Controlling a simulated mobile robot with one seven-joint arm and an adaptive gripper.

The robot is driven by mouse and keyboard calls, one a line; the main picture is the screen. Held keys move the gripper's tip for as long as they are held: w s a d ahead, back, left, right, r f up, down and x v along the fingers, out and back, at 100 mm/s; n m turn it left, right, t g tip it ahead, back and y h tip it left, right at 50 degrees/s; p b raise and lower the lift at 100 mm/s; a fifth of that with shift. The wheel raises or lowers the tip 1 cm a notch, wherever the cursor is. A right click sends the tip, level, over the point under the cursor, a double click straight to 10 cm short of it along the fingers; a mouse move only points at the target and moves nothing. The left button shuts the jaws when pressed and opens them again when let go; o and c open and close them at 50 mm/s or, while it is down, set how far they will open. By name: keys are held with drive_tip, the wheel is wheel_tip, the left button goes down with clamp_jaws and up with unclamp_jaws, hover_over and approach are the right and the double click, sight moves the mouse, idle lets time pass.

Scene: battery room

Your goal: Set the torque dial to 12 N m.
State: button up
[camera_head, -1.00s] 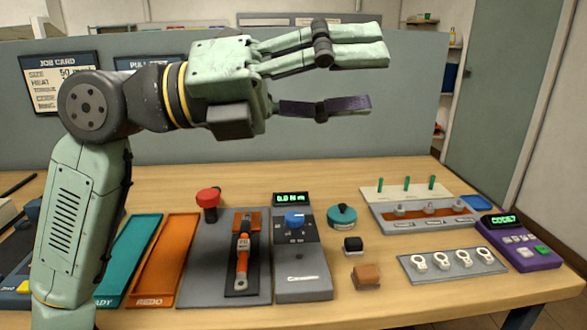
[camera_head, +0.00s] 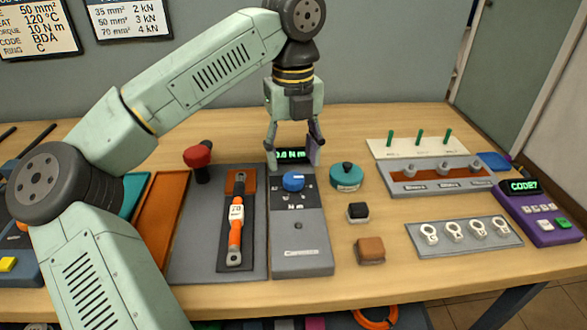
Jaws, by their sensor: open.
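The torque tester is a grey box (camera_head: 302,259) on the bench. It carries a blue dial (camera_head: 293,181) on a dark panel and a green-lit display (camera_head: 291,155). The display is partly covered by my fingers; it looks like 0.0 N m. My gripper (camera_head: 293,163) points down, open and empty, with its fingers in front of the display, just behind the dial in the picture. Whether the fingertips touch anything cannot be told. The job card (camera_head: 38,27) on the back panel reads 10 N m beside its torque line.
An orange torque wrench (camera_head: 236,221) lies left of the tester, with a red knob (camera_head: 197,156) behind. A teal round tin (camera_head: 346,176), a black block (camera_head: 357,212) and a brown block (camera_head: 370,250) stand right. A purple code box (camera_head: 540,212) is at far right.

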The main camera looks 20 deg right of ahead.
sight(293, 177)
drive_tip(key=shift+f, duration=2.4)
drive_tip(key=c, duration=1.2)
drive_tip(key=shift+o, duration=0.2)
